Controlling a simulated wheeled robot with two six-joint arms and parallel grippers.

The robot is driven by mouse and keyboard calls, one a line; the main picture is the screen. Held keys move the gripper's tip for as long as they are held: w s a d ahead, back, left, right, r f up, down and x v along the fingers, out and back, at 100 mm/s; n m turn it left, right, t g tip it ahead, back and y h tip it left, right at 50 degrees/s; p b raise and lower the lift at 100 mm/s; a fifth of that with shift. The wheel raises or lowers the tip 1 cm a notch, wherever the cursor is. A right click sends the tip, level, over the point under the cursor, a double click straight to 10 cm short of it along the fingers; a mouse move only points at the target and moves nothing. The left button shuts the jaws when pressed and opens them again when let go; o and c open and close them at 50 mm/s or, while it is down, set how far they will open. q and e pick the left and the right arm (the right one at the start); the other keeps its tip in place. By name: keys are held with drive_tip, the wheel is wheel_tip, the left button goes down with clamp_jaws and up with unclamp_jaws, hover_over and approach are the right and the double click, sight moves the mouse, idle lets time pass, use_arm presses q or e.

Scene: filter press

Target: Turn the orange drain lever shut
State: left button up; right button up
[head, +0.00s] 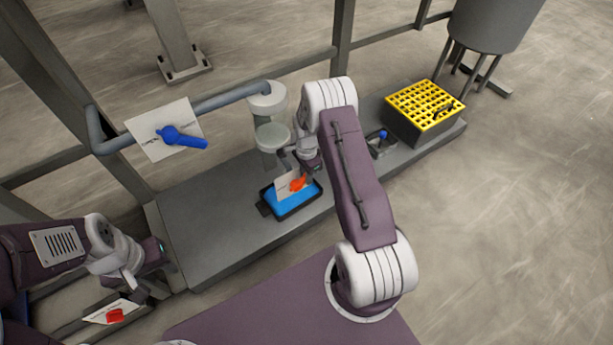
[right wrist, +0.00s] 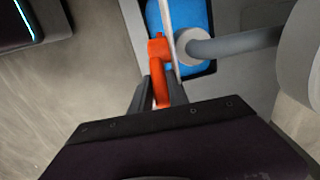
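The orange drain lever (head: 298,184) sits at a white label plate (head: 284,187) above a blue-filled tray (head: 267,212). In the right wrist view the lever (right wrist: 158,50) points down the picture, its handle between the fingers of my right gripper (right wrist: 160,84). The fingers lie close against both sides of the handle and appear shut on it. In the head view my right arm partly hides this gripper. My left gripper (head: 158,250) is away at the left, off the bench; its fingers do not show clearly.
A grey pipe (right wrist: 232,44) runs close beside the lever. A clear cylinder (head: 272,137) stands behind the tray. A blue lever (head: 182,138) is at the upper left, a red one (head: 115,316) at the lower left. A yellow-topped box (head: 424,105) stands at the bench's far right.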

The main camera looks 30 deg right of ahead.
clamp_jaws()
idle(1.1)
drive_tip(key=shift+a, duration=0.1)
